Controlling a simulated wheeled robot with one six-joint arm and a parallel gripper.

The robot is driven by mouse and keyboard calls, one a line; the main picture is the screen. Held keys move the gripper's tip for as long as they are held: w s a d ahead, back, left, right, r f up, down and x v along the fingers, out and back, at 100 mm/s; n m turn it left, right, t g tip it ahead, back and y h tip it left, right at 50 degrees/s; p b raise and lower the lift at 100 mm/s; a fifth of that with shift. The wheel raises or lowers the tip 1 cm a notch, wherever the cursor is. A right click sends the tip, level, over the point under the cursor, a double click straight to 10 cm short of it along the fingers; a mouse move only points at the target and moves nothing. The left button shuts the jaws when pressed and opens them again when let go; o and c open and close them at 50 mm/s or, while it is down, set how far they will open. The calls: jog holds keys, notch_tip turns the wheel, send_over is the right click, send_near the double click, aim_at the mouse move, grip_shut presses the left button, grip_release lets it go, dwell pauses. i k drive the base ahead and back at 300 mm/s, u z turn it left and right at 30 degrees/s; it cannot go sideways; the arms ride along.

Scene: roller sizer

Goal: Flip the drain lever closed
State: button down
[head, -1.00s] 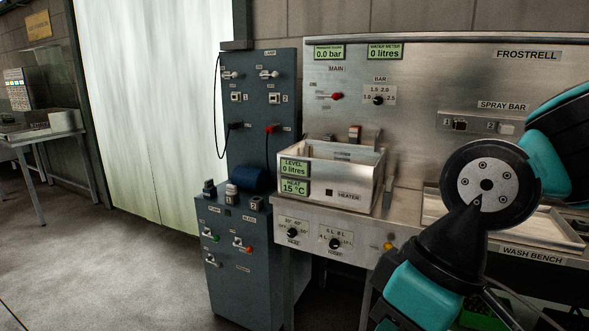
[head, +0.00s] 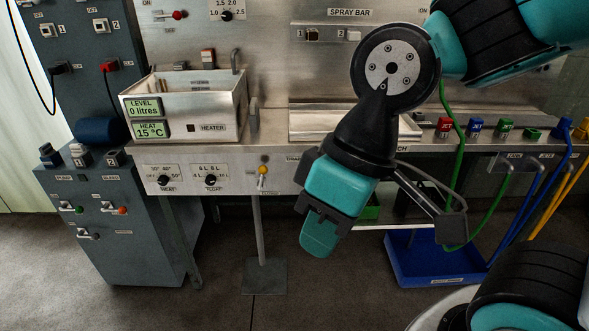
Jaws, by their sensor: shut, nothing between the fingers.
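The drain lever (head: 262,175) appears to be the small yellow-knobbed lever on the bench's front panel, right of the two dials. Its knob is at the top with a short pale stem below; its label is too small to read.
The sink tank (head: 215,128) with its heater label stands on the bench above the dials. A blue tray (head: 405,262) lies on the floor at right, near green, blue and yellow hoses. A support leg (head: 258,230) stands below the lever. Floor in front is clear.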

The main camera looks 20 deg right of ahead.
aim_at(263, 169)
jog(key=u, duration=0.35)
jog(key=i, duration=0.95)
jog(key=z, duration=0.05)
